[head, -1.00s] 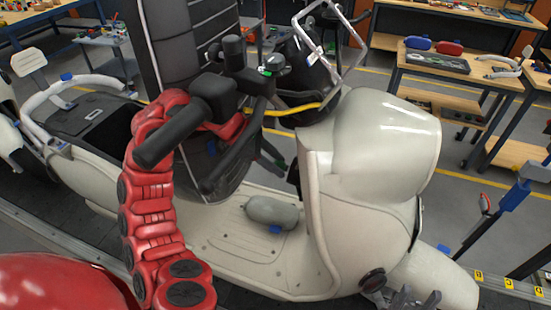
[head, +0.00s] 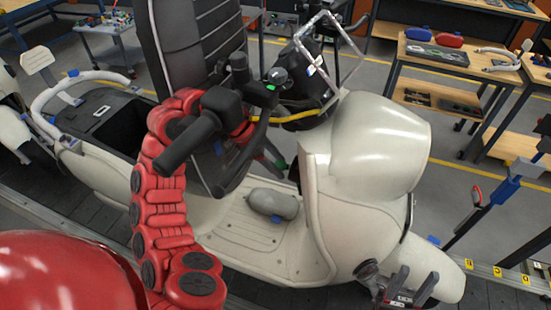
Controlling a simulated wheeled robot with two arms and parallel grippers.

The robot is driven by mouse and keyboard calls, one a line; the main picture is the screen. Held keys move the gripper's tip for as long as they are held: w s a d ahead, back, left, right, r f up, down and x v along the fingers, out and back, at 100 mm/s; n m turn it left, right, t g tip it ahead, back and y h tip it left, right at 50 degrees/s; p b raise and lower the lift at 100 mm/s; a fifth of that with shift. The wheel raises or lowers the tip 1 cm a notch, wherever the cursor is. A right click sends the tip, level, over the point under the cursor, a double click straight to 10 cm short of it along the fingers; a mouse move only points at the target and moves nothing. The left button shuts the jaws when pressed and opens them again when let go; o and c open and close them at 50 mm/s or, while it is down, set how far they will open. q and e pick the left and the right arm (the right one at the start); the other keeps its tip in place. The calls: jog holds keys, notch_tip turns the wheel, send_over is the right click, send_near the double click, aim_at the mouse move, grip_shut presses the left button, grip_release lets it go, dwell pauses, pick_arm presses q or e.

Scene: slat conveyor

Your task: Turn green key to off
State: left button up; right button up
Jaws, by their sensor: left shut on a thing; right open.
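The green key (head: 281,163) shows as a small green patch by the inner side of the cream scooter's (head: 380,140) front shield, below the handlebar. My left arm, red, rises from the lower left and passes behind the near handlebar grip. My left gripper (head: 274,160) is mostly hidden behind the handlebar; its dark fingers reach the green key and are shut on it. The key's angle is too small to make out. My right gripper (head: 408,291) is open and empty at the bottom right, in front of the scooter's lower front.
The black handlebar (head: 215,115) and a yellow cable (head: 298,116) lie close around my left arm. A grey rounded object (head: 273,203) rests on the scooter's floorboard. A blue-and-grey post (head: 500,190) stands at right. Workbenches (head: 455,66) stand behind.

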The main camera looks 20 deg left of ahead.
pick_arm(q)
jog(key=shift+w+d+r, duration=0.2)
jog(key=shift+d+r, duration=0.15)
jog(key=shift+r, duration=0.2)
dwell(0.9)
jog(key=o, duration=1.2)
